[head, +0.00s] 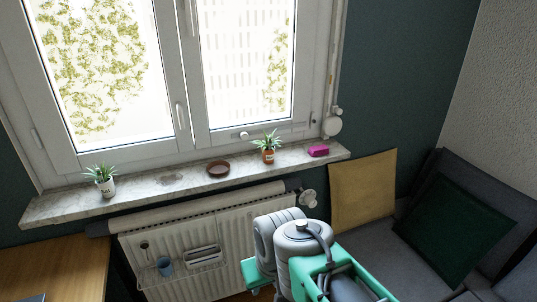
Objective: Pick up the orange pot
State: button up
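The orange pot (268,157) is small, with a pale label and a spiky green plant in it. It stands upright on the grey marble windowsill (140,196), right of its middle, in the head view. Nothing blocks it. My arm, grey with teal parts, rises at the bottom of the view, in front of the radiator and apart from the pot. My gripper's fingers cannot be made out.
A brown saucer (218,169) lies left of the pot and a pink object (318,150) lies right. A white potted plant (107,188) stands at the sill's left. The window (186,130) rises behind; a radiator (235,235) is below. A sofa (370,245) is at right.

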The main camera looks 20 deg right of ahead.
aim_at(268, 154)
jog(key=z, duration=1)
jog(key=i, duration=0.65)
jog(key=u, duration=2.05)
jog(key=i, duration=0.5)
jog(key=z, duration=0.05)
